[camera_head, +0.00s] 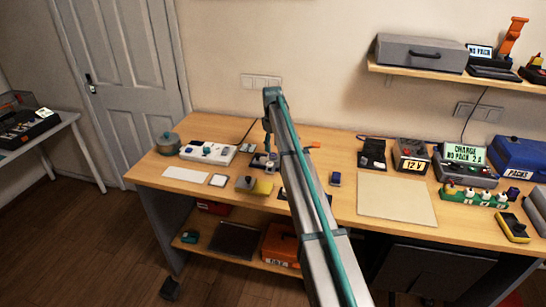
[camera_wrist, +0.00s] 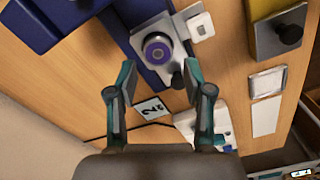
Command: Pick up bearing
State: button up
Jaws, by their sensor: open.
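A round dark part with a purple ring (camera_wrist: 158,50), which looks like the bearing, sits on a pale grey fixture (camera_wrist: 180,28) with a blue base in the wrist view. My gripper (camera_wrist: 160,68) is open above the bench, its two teal fingers spread to either side of the round part. Nothing is between the fingers in their grip. In the head view the fixture (camera_head: 262,162) is at the bench's middle left, partly hidden by my arm. The bearing cannot be made out clearly there.
A white device (camera_head: 208,152), a lidded pot (camera_head: 168,143) and a yellow-and-grey block (camera_head: 255,185) stand on the wooden bench (camera_head: 330,152). A beige mat (camera_head: 396,205) lies clear to the right. A charger (camera_head: 463,162) and a blue case (camera_head: 520,158) stand farther right.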

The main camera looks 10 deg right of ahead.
aim_at(273, 155)
jog(key=shift+w+d+f+p, duration=0.1)
jog(key=shift+f+p, duration=0.85)
jog(key=shift+f, duration=1.35)
grip_shut()
